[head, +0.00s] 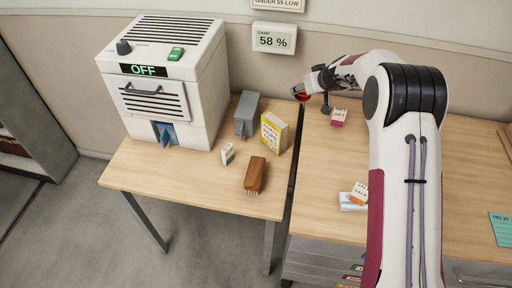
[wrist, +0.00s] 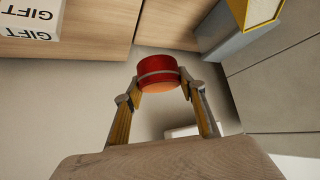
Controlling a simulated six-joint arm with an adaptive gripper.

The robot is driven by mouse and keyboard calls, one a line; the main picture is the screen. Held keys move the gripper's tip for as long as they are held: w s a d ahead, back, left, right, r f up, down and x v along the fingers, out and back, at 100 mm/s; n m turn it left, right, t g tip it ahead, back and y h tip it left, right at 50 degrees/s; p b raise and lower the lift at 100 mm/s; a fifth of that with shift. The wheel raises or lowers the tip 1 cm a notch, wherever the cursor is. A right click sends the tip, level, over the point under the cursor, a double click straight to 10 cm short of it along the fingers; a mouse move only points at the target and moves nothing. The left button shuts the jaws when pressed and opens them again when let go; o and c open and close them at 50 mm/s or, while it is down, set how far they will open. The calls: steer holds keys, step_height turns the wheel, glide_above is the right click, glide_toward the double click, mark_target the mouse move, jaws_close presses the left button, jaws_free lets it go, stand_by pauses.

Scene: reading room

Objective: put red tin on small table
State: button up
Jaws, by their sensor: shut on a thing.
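The red tin (wrist: 158,67) is round, with a paler band and an orange-lit end face. My gripper (wrist: 160,84) is shut on it, with a finger on each side. In the head view my gripper (head: 301,93) holds the red tin (head: 301,97) up near the wall, by the gap between the two tables; the tin is mostly hidden there. The small table (head: 150,180), on the left, has a light wood top and grey legs. The tin appears clear of both tops.
On the small table stand a white machine reading OFF (head: 165,80), a grey metal object (head: 246,113), a yellow box (head: 274,132), a small white box (head: 228,153) and a brown brush (head: 255,175). Its front left is clear. A GIFT box (head: 339,117) is on the right desk (head: 325,180).

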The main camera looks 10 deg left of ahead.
steer(key=w+a+f+n+g+y, duration=0.1)
steer(key=w+a+f+n, duration=0.1)
steer(key=a+f, duration=0.2)
steer(key=a, duration=0.3)
steer(key=shift+a+f+n+y, duration=0.15)
steer(key=shift+f+n+y, duration=0.15)
steer(key=shift+n+y, duration=0.1)
steer(key=shift+w, duration=0.1)
steer(key=shift+f, duration=3.1)
steer(key=shift+f, duration=0.1)
steer(key=shift+f, duration=1.8)
steer(key=shift+f, duration=0.15)
steer(key=o, duration=1.2)
steer(key=shift+o, duration=0.2)
steer(key=shift+r, duration=0.25)
